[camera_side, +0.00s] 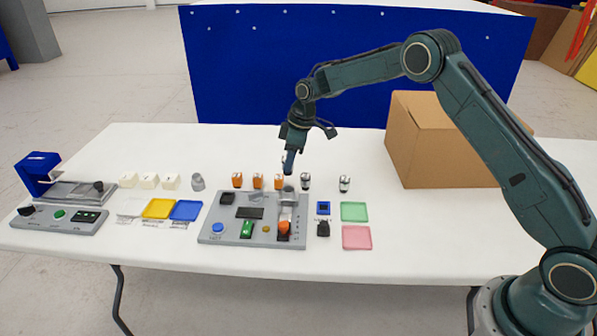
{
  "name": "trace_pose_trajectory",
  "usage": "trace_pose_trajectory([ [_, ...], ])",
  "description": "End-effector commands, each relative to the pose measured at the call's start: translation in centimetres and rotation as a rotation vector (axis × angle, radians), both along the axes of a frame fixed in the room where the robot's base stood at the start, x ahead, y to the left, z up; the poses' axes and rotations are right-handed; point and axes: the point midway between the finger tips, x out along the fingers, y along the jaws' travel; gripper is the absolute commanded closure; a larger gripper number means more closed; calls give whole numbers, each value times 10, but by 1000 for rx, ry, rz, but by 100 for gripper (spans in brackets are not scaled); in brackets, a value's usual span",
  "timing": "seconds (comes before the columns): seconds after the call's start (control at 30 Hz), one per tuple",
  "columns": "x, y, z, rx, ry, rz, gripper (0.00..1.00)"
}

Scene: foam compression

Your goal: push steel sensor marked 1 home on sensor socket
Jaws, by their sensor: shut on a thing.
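My gripper (288,168) points down above the back right part of the grey panel (213,229). It is shut on a small grey piece (289,188), which looks like a steel sensor; its mark is too small to read. The piece is upright at the grey fixture (287,208) on the panel. I cannot tell which part is the sensor socket or how deep the piece sits. Two other steel-coloured pieces, one here (305,181) and one farther right (344,183), stand behind the panel. Their marks are not readable.
Several orange pieces (237,180) stand behind the panel. A cardboard box (420,150) stands at the back right. Green (354,211) and pink (357,237) trays lie right of the panel; yellow (158,208) and blue (186,210) trays lie left. The front table strip is clear.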

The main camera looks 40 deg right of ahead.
Motion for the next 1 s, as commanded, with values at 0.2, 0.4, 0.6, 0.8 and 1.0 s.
trace_pose_trajectory([
  [0.2,0,0,-15,0,0,-1,97],
  [0.4,0,0,-29,0,0,0,97],
  [0.6,0,0,-40,0,-1,0,97],
  [0.8,0,0,-45,0,-2,1,97],
  [1.0,0,0,-46,0,-1,0,97],
])
